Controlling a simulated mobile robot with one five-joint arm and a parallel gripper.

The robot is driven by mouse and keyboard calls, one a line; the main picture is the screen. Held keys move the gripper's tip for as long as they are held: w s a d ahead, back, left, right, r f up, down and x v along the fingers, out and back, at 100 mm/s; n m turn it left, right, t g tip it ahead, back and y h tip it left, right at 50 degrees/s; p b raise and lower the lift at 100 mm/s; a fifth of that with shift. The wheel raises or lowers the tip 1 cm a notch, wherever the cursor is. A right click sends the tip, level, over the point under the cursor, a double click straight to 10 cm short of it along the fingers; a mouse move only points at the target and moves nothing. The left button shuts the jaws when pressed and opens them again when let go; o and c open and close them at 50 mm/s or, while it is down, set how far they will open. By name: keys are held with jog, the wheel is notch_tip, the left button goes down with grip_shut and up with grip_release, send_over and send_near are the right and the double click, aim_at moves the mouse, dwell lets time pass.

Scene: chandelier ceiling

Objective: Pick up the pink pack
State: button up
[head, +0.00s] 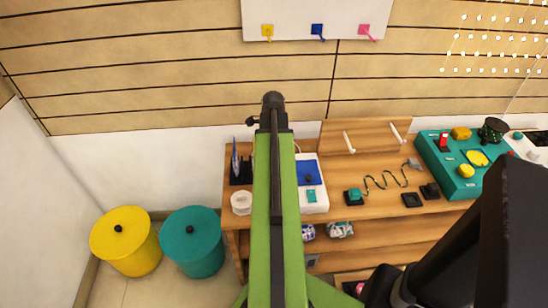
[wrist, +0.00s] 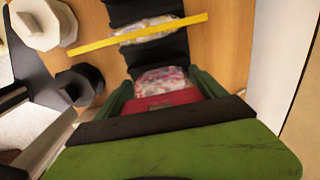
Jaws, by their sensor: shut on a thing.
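In the wrist view, the pink pack (wrist: 162,80) has a clear wrapper with pink and white contents and a red lower part. It sits between the green-sided fingers of my gripper (wrist: 160,97), which is shut on it. The near part of the pack is hidden by the black and green gripper body. Just beyond it is a black holder (wrist: 160,52), and I cannot tell whether the pack still touches it. In the head view, my dark arm covers the lower right, and the gripper cannot be made out clearly.
A yellow strip (wrist: 138,35) crosses the holder in front of another clear pack (wrist: 148,28). A white knob-like object (wrist: 42,22) and a black one (wrist: 80,84) are at left. The wooden shelf unit (head: 385,236) carries several items. Yellow (head: 126,241) and teal (head: 192,242) bins stand left.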

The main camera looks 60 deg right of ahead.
notch_tip(320, 180, up, 5)
jog(key=p, duration=0.4)
jog(key=shift+p, duration=0.4)
jog(key=s+r+p, duration=0.5)
jog(key=s, duration=0.6)
jog(key=shift+s+a+r+p, duration=0.25)
jog(key=shift+a+r+p, duration=0.1)
jog(key=shift+r+p, duration=0.05)
